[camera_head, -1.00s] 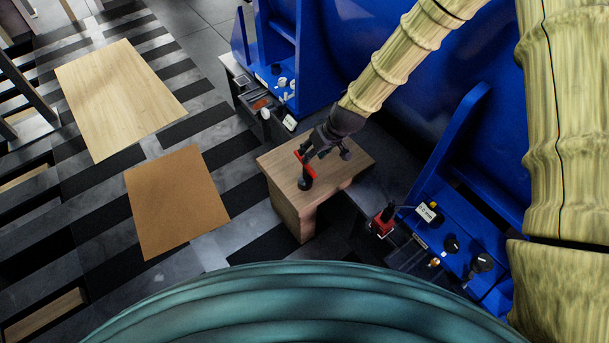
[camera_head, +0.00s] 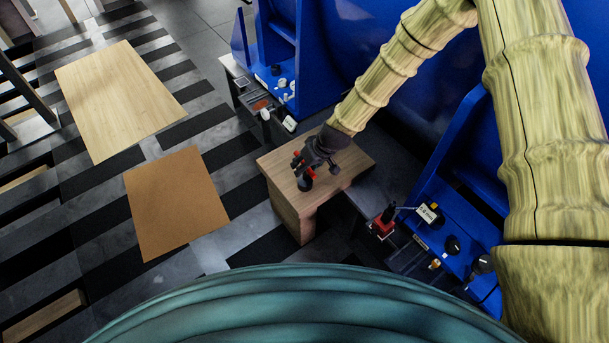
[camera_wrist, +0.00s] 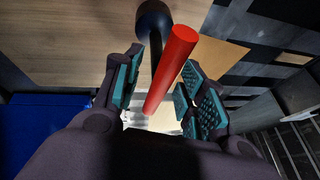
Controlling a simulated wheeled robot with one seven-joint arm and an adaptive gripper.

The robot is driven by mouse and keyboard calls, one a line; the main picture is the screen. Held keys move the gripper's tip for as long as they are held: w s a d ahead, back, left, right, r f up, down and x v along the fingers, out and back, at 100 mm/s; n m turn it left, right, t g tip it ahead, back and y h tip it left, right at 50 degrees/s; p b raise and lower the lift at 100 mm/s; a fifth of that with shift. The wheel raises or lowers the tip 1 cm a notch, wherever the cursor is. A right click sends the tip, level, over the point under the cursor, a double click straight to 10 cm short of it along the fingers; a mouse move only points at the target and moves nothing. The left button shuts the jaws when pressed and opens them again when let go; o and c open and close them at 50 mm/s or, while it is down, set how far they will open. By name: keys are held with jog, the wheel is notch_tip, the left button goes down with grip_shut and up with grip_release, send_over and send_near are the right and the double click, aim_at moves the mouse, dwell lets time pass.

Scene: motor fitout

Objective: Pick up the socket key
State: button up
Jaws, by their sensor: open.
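The socket key has a red bar handle (camera_wrist: 171,70) and a dark shaft with a round black end (camera_wrist: 153,18). In the head view its red part (camera_head: 309,172) shows just below my gripper, over the wooden top of a small stand, and the gripper hides much of it. My gripper (camera_head: 303,164) is over the stand. In the wrist view my gripper (camera_wrist: 157,88) is open, with teal pads on either side of the red bar. The bar lies between the fingers with a visible gap on the left; contact on the right cannot be told.
The wooden stand (camera_head: 283,198) has a bare top around the key. Blue machines (camera_head: 455,230) stand close at right and behind. A red and black device (camera_head: 383,222) sits right of the stand. A brown board (camera_head: 175,205) and a pale board (camera_head: 118,100) lie at left.

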grip_shut()
jog(key=shift+r, duration=0.1)
dwell(0.3)
